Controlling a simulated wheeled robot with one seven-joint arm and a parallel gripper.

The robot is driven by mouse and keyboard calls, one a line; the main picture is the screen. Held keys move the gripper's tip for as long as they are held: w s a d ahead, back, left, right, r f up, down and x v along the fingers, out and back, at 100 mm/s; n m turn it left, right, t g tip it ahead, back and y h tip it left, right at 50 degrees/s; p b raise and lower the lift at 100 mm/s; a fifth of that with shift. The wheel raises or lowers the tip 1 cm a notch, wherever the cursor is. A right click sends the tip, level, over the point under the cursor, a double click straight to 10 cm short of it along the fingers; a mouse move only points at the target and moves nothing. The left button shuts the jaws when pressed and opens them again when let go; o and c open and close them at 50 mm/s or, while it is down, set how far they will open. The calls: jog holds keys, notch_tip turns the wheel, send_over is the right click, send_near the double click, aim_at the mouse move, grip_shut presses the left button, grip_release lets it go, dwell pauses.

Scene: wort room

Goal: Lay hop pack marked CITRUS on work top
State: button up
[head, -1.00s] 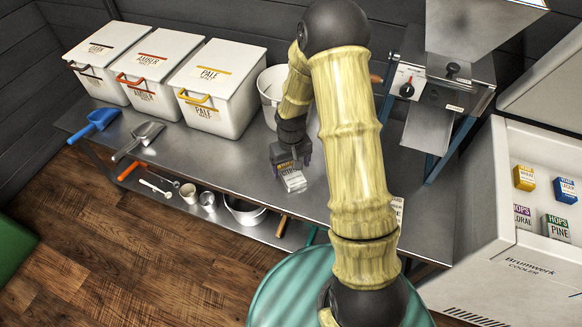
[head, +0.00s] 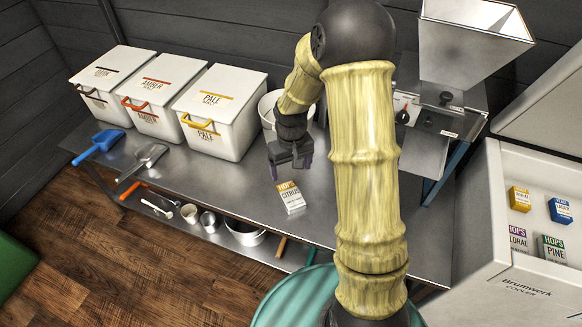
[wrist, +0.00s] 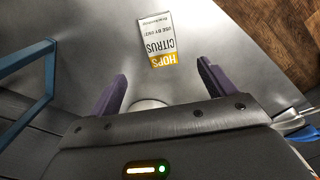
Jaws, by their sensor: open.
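The hop pack marked CITRUS (head: 290,197), white with an orange band, lies on the steel work top (head: 225,192). In the wrist view the pack (wrist: 156,38) lies label up, just beyond the fingertips. My gripper (head: 291,163) is open and empty, behind and apart from the pack in the head view. Its two purple fingers (wrist: 162,90) are spread wide with nothing between them but the work top and part of a pale round thing.
Lidded malt bins, including PALE (head: 218,113), stand at the back left. A white bucket (head: 268,108) is behind my gripper. A blue scoop (head: 98,145) and a metal scoop (head: 143,160) lie at the left front. A mill (head: 445,100) and an open cooler (head: 525,265) with several packs are right.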

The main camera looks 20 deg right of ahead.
jog(key=s+r+m+t, duration=0.1)
jog(key=s+r+t, duration=0.1)
jog(key=s+r, duration=0.8)
jog(key=s, duration=0.4)
jog(key=shift+s+d+r+m+t, duration=0.25)
jog(key=shift+s+r+m+t, duration=0.05)
jog(key=shift+s+r+m, duration=0.1)
jog(key=shift+w, duration=0.1)
